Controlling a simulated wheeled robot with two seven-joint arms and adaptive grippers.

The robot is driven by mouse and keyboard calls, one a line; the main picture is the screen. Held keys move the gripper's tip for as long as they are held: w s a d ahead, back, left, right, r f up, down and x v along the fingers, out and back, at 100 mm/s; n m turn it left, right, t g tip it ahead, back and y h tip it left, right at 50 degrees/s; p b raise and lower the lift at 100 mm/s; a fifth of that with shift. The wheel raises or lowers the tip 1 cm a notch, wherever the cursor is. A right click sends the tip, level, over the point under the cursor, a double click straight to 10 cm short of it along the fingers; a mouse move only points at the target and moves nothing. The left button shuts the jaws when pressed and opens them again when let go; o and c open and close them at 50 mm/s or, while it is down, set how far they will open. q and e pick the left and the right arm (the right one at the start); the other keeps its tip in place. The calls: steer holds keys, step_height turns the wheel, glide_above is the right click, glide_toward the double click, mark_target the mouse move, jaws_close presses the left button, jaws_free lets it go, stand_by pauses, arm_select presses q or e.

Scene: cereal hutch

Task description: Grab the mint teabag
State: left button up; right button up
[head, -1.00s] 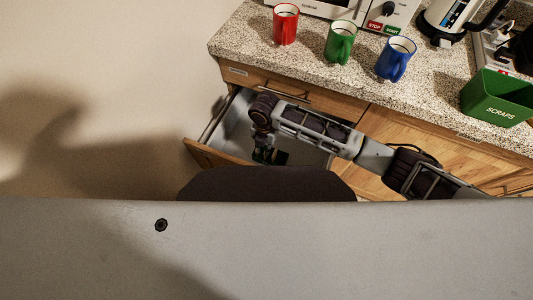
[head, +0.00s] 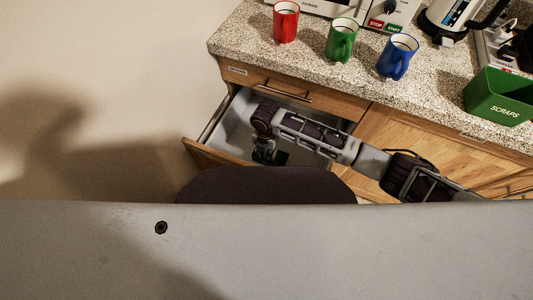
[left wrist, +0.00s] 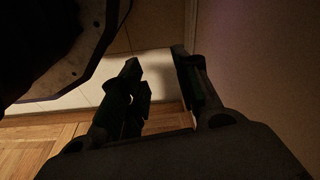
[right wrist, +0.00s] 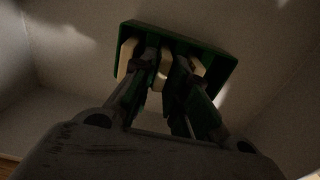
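My right gripper (right wrist: 166,62) reaches down into the open drawer, over a green holder (right wrist: 220,72) with several pale teabags standing in it. A middle pale teabag (right wrist: 162,75) shows between its partly drawn-in fingertips; I cannot tell whether they press on it. Other pale pieces stand to the left (right wrist: 126,58) and right (right wrist: 197,67). No label is readable, so I cannot tell which is mint. In the head view the right gripper (head: 266,155) is small and dark inside the drawer. My left gripper (left wrist: 160,70) is open and empty, away from the drawer's contents.
The drawer (head: 230,122) stands open under the speckled counter (head: 300,62). Red (head: 286,22), green (head: 341,40) and blue (head: 397,57) mugs stand on the counter. A green SCRAPS bin (head: 499,97) and a kettle (head: 440,20) are at the right.

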steer(key=shift+c, duration=0.2)
steer(key=shift+c, duration=1.3)
steer(key=shift+r, duration=0.15)
